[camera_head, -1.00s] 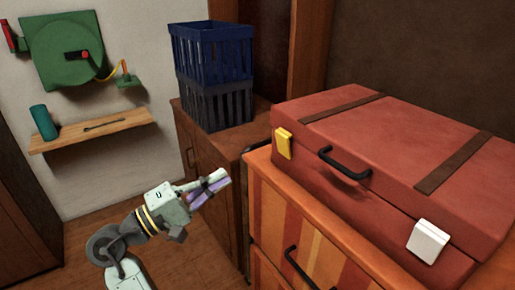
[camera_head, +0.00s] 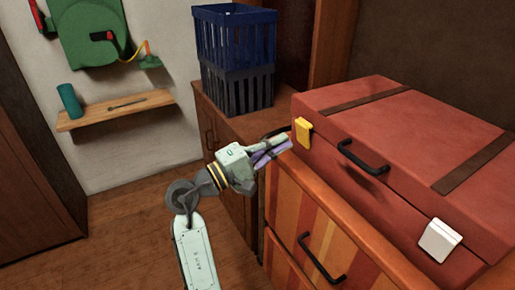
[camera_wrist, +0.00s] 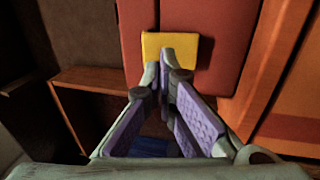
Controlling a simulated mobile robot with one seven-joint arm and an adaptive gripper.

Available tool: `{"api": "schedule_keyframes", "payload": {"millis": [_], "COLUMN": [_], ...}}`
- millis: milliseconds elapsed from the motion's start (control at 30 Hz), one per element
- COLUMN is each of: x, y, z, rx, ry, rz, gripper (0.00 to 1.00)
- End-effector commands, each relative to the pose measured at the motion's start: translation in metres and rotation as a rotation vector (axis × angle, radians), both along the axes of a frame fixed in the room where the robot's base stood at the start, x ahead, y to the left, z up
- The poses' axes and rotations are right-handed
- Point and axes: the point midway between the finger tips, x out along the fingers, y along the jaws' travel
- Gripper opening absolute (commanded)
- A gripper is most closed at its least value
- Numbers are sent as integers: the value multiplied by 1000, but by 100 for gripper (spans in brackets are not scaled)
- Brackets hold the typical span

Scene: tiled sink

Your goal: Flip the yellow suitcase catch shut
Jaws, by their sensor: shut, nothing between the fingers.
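The red suitcase (camera_head: 400,140) lies on the striped drawer cabinet with its lid down. The yellow catch (camera_head: 302,132) is on its front at the left end. It also shows in the wrist view (camera_wrist: 185,48), flat against the red side. My gripper (camera_head: 286,142) is shut and empty, its tips just left of and slightly below the catch. In the wrist view my gripper's fingertips (camera_wrist: 160,65) overlap the catch's lower left part. I cannot tell whether they touch it.
A white catch (camera_head: 439,240) and a black handle (camera_head: 363,156) are on the same suitcase front. The striped cabinet (camera_head: 315,215) stands below. Blue and dark crates (camera_head: 236,60) stand on a brown cabinet behind. A wooden shelf (camera_head: 115,110) is on the left wall.

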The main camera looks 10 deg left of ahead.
Motion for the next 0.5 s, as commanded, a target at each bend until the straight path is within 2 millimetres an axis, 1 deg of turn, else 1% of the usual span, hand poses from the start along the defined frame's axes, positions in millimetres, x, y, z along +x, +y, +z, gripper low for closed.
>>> {"api": "schedule_keyframes", "payload": {"millis": [33, 200, 333, 500], "x": [5, 15, 18, 19], "y": [-7, -21, -25, -25], "z": [4, 7, 7, 7], "rx": [1, 0, 0, 0], "ry": [1, 0, 0, 0], "rz": [-2, 0, 0, 1], "gripper": [0, 0, 0, 0]}}
